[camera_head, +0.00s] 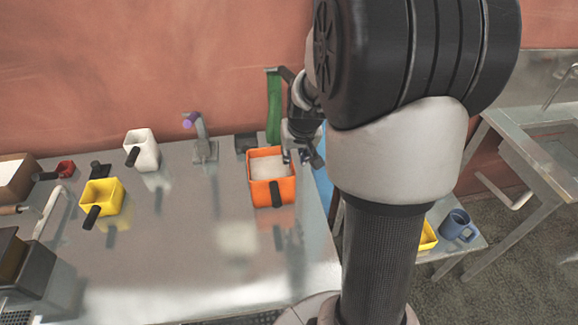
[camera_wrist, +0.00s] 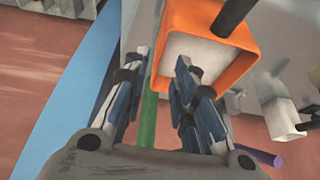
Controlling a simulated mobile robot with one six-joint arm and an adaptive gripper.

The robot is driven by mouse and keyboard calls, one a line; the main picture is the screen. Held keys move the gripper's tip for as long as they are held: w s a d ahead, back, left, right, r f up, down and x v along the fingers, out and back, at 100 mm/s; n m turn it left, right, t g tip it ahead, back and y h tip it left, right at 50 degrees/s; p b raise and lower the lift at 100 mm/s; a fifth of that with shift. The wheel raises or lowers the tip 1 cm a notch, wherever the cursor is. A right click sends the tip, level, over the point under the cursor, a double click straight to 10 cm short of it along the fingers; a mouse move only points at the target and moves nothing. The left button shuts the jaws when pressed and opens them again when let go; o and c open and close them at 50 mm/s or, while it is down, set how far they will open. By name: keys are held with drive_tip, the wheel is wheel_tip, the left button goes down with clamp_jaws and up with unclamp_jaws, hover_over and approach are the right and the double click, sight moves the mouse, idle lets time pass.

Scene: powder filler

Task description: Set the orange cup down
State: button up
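The orange cup (camera_head: 272,191) is square, with a dark handle on its front and white material inside. It appears upright on the steel table, near the right edge. In the wrist view the orange cup (camera_wrist: 234,72) shows from above, its handle at the top. My gripper (camera_head: 298,156) is at the cup's right rim. In the wrist view my gripper (camera_wrist: 164,62) has its fingers apart, one over the white inside and one outside the left wall, with gaps visible. Contact with the wall cannot be told.
A yellow cup (camera_head: 101,196) and a white cup (camera_head: 142,150) stand to the left on the steel table (camera_head: 190,260). A tap-like stand (camera_head: 203,140) and a green post (camera_head: 273,105) are behind. A blue mug (camera_head: 457,226) sits on a lower table at right. The front middle of the table is clear.

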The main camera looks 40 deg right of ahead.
drive_tip(key=s+a+r+n+y, duration=0.1)
drive_tip(key=s+a+r+n, duration=0.1)
drive_tip(key=s+a+r, duration=0.55)
drive_tip(key=s+a+r+n, duration=0.2)
drive_tip(key=s+a+r, duration=0.25)
drive_tip(key=a, duration=0.65)
drive_tip(key=s+a+n, duration=0.1)
drive_tip(key=s+a, duration=0.2)
drive_tip(key=s, duration=0.6)
drive_tip(key=shift+s+a+t+y, duration=0.2)
drive_tip(key=shift+t+y, duration=0.1)
drive_tip(key=shift+y, duration=0.1)
drive_tip(key=shift+r, duration=0.1)
